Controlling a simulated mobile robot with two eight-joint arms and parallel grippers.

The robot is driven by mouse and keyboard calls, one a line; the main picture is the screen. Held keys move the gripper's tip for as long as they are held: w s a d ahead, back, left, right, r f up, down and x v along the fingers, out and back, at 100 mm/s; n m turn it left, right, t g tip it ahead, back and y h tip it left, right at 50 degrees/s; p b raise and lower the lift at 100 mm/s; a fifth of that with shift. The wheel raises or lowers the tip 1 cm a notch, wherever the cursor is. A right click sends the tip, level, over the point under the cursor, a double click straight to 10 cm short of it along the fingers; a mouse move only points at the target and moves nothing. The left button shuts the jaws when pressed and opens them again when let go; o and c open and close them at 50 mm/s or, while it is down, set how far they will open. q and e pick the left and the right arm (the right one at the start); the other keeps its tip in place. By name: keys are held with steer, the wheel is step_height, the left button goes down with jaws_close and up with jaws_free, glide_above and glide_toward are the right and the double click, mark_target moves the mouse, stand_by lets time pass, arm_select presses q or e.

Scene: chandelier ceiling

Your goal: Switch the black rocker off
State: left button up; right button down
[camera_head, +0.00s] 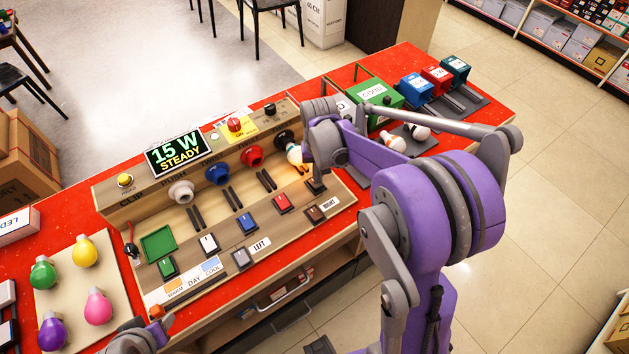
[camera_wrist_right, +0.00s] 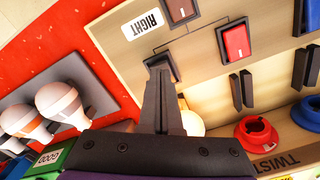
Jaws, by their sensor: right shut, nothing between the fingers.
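The black rocker (camera_head: 316,186) sits on the wooden panel at the right end of the upper rocker row. In the right wrist view the black rocker (camera_wrist_right: 162,62) is partly covered by the fingertips. My right gripper (camera_wrist_right: 160,78) is shut and empty, its tips over or against the rocker; I cannot tell whether they touch. In the head view my wrist hides its fingers. A lit bulb (camera_head: 295,155) sits in the black socket behind the rocker. The display (camera_head: 179,151) reads "15 W STEADY". Part of my left arm shows at the bottom left; its fingers are unclear.
A red rocker (camera_head: 281,203) is to the left and a brown rocker (camera_head: 315,214) in front, beside the "RIGHT" label. Thin black upright slats (camera_head: 266,180) stand behind the rockers. Loose bulbs lie on a grey tray (camera_wrist_right: 45,88) to the right of the panel in the head view.

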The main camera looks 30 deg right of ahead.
arm_select(q)
steer(key=shift+s+f+b, duration=0.3)
steer(key=shift+f+b, duration=0.3)
steer(key=shift+f, duration=0.2)
arm_select(e)
steer(key=shift+f, duration=1)
steer(key=shift+r, duration=0.1)
steer(key=shift+r+p, duration=1.7)
steer(key=shift+r, duration=1.8)
arm_select(q)
steer(key=r, duration=0.1)
steer(key=w+r, duration=0.1)
steer(key=r, duration=0.1)
steer(key=w+r, duration=0.1)
steer(key=shift+r, duration=0.3)
steer(key=shift+s, duration=0.1)
arm_select(e)
steer(key=s+a+r+n+t, duration=0.2)
steer(key=s+a+n+t, duration=0.3)
steer(key=s+a, duration=0.7)
steer(key=s, duration=0.3)
steer(key=shift+s+r+n+t, duration=0.2)
steer(key=shift+r+n+t, duration=0.1)
steer(key=shift+r+t, duration=0.1)
